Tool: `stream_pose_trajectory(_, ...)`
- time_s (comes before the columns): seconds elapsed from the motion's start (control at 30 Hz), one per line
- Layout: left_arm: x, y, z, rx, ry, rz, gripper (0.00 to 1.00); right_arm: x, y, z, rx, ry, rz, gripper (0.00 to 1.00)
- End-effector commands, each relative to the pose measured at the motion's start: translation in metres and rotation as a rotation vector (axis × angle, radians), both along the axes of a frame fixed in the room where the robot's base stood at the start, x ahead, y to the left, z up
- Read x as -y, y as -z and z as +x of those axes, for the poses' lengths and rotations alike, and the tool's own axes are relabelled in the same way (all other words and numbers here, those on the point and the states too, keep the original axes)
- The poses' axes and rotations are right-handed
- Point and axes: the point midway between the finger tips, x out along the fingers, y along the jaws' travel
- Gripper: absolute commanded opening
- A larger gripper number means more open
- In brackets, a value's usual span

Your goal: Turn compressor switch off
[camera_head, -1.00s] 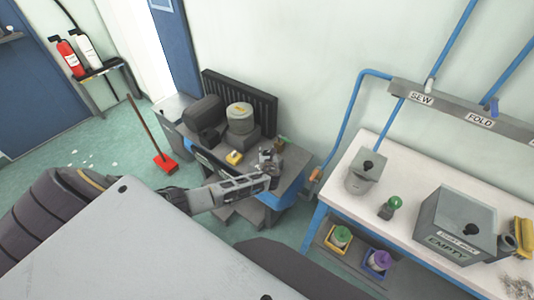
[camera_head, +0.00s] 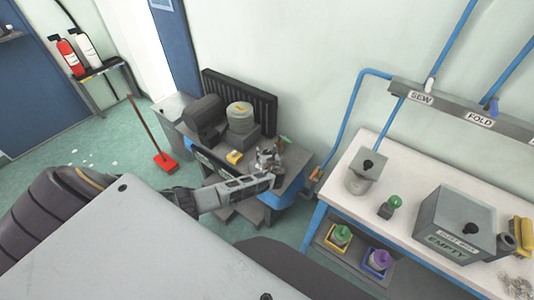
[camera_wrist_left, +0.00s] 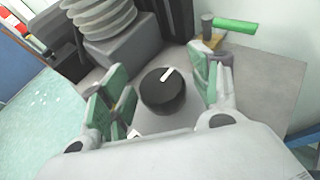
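The compressor switch is a round black knob (camera_wrist_left: 163,92) with a white pointer mark, on a grey surface in the left wrist view. The mark points up and to the right. My left gripper (camera_wrist_left: 160,96) is open, its two green-padded fingers on either side of the knob with gaps between. In the head view my left gripper (camera_head: 270,160) is over the right part of the compressor bench, and I cannot make out the knob there. The compressor (camera_head: 240,118) stands behind it. My right gripper is not in view.
A green-handled lever (camera_wrist_left: 235,26) stands just beyond the right finger. A ribbed grey cylinder (camera_wrist_left: 102,14) is at upper left. A yellow object (camera_head: 234,157) sits on the bench. The white sewing table (camera_head: 335,185) is to the right. A red broom (camera_head: 165,163) stands at left.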

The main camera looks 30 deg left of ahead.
Motion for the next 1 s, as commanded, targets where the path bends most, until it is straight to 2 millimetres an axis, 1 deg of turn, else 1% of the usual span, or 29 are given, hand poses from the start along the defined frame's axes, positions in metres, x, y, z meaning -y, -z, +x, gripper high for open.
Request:
stream_pose_trajectory(0.23,0.000,0.000,0.000,-0.001,0.001,0.000,0.63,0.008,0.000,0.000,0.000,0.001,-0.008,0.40)
stream_pose_trajectory(0.47,0.003,-0.001,-0.003,0.000,0.001,0.000,0.63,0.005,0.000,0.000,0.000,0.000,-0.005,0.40)
stream_pose_trajectory(0.67,0.011,-0.005,-0.011,-0.001,0.002,-0.001,0.63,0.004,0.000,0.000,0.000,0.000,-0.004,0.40)
stream_pose_trajectory(1.0,0.028,-0.016,-0.031,0.000,0.002,0.000,0.63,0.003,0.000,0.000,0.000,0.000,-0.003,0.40)
